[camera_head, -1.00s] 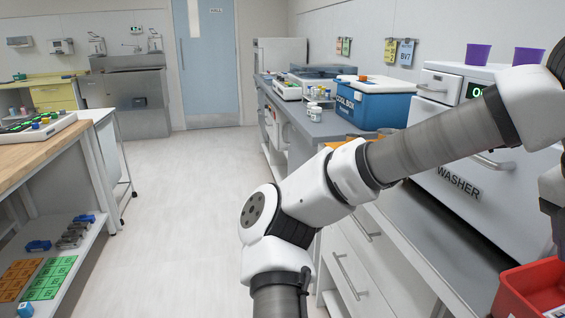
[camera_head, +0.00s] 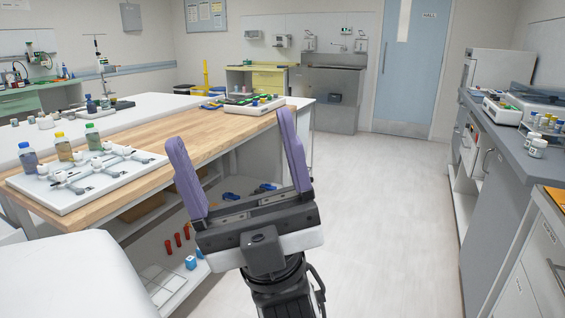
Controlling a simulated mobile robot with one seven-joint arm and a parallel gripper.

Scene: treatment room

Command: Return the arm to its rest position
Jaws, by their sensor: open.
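My gripper (camera_head: 240,165) is in the lower middle of the head view. Its two purple fingers are spread wide apart and point up in the picture. Nothing is between them. The gripper shows in front of the right part of the wooden-topped bench (camera_head: 195,150) and the aisle floor, and I see no contact with either. Part of my arm shows below it; the rest of the arm is out of view or hidden.
A white tray (camera_head: 75,197) with bottles stands on the bench at left. A lower shelf holds red pieces and a blue one (camera_head: 191,262). A grey counter (camera_head: 515,150) runs along the right. The floor (camera_head: 385,220) between is clear, up to the blue door (camera_head: 412,75).

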